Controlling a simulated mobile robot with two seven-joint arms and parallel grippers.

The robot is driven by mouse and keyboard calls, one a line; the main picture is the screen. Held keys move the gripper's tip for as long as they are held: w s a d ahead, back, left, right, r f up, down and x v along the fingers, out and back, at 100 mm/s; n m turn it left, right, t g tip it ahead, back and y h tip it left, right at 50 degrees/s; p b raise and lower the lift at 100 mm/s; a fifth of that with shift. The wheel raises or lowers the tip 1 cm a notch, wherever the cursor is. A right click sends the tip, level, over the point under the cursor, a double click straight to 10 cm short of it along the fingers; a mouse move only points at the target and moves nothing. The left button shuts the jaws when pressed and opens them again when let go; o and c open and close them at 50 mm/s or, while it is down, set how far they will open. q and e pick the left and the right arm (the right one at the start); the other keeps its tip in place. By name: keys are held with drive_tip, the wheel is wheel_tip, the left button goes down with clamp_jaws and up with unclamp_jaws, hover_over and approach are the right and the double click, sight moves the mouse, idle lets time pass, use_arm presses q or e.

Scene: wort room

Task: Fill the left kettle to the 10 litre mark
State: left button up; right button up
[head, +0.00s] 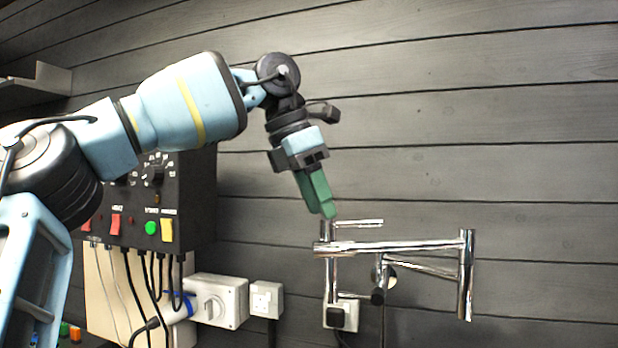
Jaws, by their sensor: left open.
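My left gripper (327,212) reaches in from the left and points down at the chrome tap (400,246) on the wall. Its green fingertips are just above the left end of the tap, close to the thin lever handle (358,223); I cannot tell whether they touch it. The gripper is open, with no object seen between its fingers. The tap's spout (466,275) hangs down at the right end. No water shows below it. The left kettle and its 10 litre mark are not in view. My right gripper is not in view.
A black control box (190,200) with a dial, red switches and green and yellow buttons hangs behind my left arm, with cables below. A grey isolator switch (217,300) and sockets (266,299) are on the wall. A shelf (38,85) is upper left. The right wall is clear.

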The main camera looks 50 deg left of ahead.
use_arm(q)
drive_tip(key=shift+x, duration=1.55)
drive_tip(key=c, duration=1.1)
drive_tip(key=shift+o, duration=0.2)
drive_tip(key=m, duration=0.2)
drive_tip(key=m+g+h, duration=0.1)
drive_tip(key=m, duration=0.1)
drive_tip(key=shift+w+a+m, duration=0.1)
drive_tip(key=shift+w+m, duration=0.05)
drive_tip(key=shift+m, duration=0.25)
drive_tip(key=m, duration=0.2)
drive_tip(key=m+g+h, duration=0.1)
drive_tip(key=m, duration=0.1)
drive_tip(key=shift+m+g+h, duration=0.3)
drive_tip(key=shift+m, duration=0.1)
